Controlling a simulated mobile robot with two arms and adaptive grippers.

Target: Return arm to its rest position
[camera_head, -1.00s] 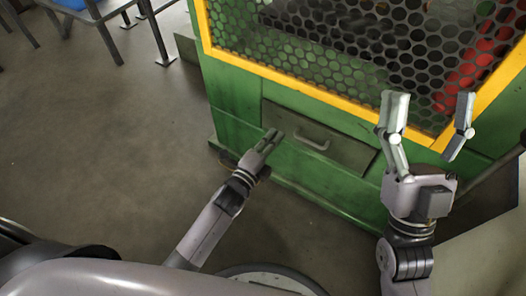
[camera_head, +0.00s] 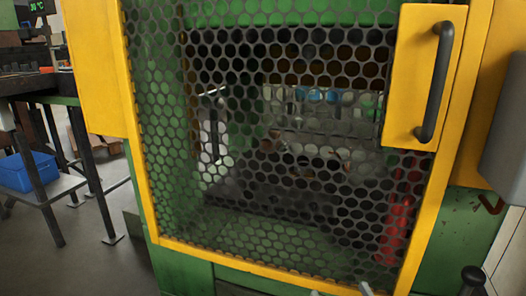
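Only two pale fingertips show at the bottom edge in the head view, and they look like those of my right gripper (camera_head: 340,291). They stand apart with a gap between them, in front of the lower yellow frame of the machine. The rest of that gripper and its arm are cut off below the picture. My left gripper and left arm are out of view.
A green machine (camera_head: 185,270) with a yellow-framed mesh door (camera_head: 270,150) fills the middle. The door has a dark handle (camera_head: 434,80) at the upper right. A table with a blue bin (camera_head: 27,172) stands at the left, with bare floor below.

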